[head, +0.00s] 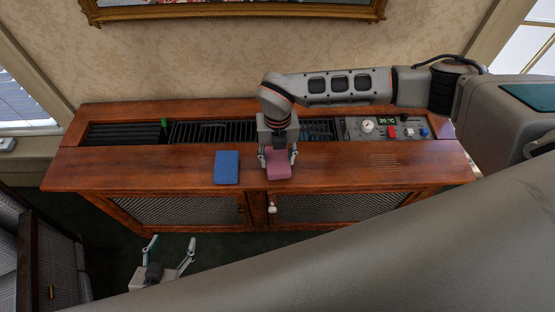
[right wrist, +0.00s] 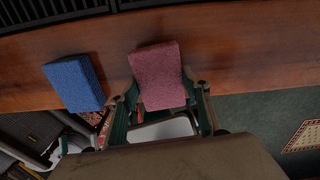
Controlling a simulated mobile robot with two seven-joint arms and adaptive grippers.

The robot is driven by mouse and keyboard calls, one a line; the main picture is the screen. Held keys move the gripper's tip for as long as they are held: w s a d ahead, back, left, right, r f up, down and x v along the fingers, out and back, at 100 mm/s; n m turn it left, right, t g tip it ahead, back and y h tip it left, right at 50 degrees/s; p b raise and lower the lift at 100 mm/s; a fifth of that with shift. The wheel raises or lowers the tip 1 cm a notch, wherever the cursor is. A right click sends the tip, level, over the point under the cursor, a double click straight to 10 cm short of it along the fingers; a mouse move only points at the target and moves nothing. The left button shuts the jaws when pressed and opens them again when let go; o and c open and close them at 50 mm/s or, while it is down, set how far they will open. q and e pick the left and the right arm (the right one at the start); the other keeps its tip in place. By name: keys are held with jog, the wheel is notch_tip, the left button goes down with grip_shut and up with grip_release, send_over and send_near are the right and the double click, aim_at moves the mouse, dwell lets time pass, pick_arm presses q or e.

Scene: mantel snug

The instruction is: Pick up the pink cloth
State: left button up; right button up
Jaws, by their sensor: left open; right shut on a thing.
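The pink cloth (head: 278,163) is a folded block near the front edge of the wooden cabinet top. In the right wrist view the pink cloth (right wrist: 158,76) sits between the fingers of my right gripper (right wrist: 163,110). My right gripper (head: 278,160) is shut on the cloth, one finger at each side. The cloth appears at the level of the cabinet top; I cannot tell whether it still touches it. My left gripper (head: 168,250) is open and empty, low in front of the cabinet.
A blue folded cloth (head: 227,167) lies just left of the pink one. The cabinet top (head: 130,168) has dark grilles and a control panel (head: 390,128) with knobs at the right. A plaid seat (head: 60,250) stands at lower left. The cabinet's left top is clear.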

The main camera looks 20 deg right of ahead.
aim_at(281, 159)
notch_tip(281, 159, up, 19)
jog(key=shift+f, duration=0.2)
jog(key=shift+o, duration=0.6)
jog(key=s+d+r+m, duration=0.1)
jog(key=d+m, duration=0.4)
jog(key=m, duration=1.2)
jog(key=s+d+r+m, duration=0.1)
jog(key=d+m, duration=0.4)
jog(key=m, duration=1.2)
jog(key=shift+d, duration=0.15)
